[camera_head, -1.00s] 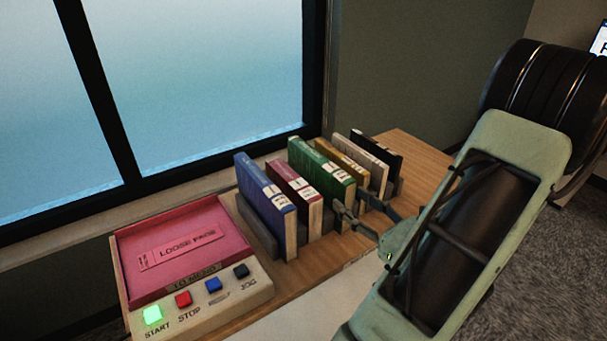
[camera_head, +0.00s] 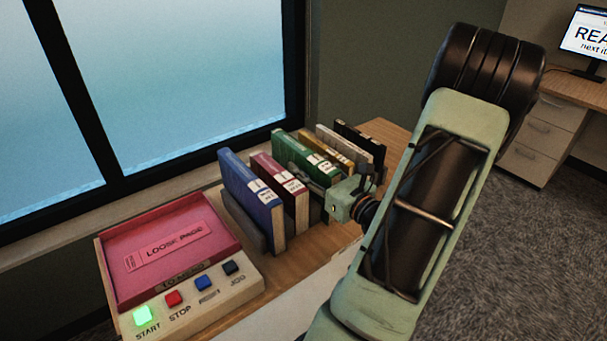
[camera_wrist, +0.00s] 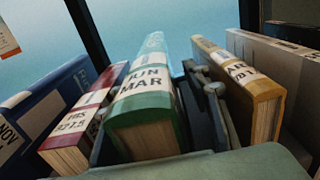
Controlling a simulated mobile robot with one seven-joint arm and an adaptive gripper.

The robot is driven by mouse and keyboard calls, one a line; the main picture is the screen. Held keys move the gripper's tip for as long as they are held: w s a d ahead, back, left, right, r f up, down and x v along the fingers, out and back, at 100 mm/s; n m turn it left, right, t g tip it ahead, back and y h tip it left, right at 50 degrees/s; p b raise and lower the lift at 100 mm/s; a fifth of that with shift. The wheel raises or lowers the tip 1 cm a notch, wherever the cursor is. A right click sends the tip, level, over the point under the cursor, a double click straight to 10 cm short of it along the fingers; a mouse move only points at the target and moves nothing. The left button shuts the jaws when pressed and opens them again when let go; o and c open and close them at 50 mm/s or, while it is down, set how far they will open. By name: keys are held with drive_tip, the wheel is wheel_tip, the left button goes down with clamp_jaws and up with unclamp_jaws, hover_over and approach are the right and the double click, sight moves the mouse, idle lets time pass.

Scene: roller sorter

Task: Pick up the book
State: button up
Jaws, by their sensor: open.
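The task does not say which book. A green book (camera_head: 300,152) stands upright in the row, and in the wrist view (camera_wrist: 148,110) its spine faces me at the centre. My gripper (camera_head: 337,178) is open at the near end of the green book. In the wrist view one dark finger (camera_wrist: 212,98) lies between the green book and the yellow book (camera_wrist: 240,80). The other finger is hard to make out at the green book's left side. I cannot tell whether either finger touches it. The maroon book (camera_head: 280,182) and the blue book (camera_head: 250,195) stand to the left.
A white book (camera_head: 345,142) and a black book (camera_head: 362,140) stand at the row's right end. Grey dividers separate the books. A pink tray (camera_head: 170,250) with START, STOP and other buttons is at left. A window is behind; a monitor (camera_head: 588,36) stands far right.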

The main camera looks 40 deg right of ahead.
drive_tip(key=shift+w, duration=0.35)
drive_tip(key=shift+c, duration=0.5)
clamp_jaws()
drive_tip(key=shift+r, duration=0.1)
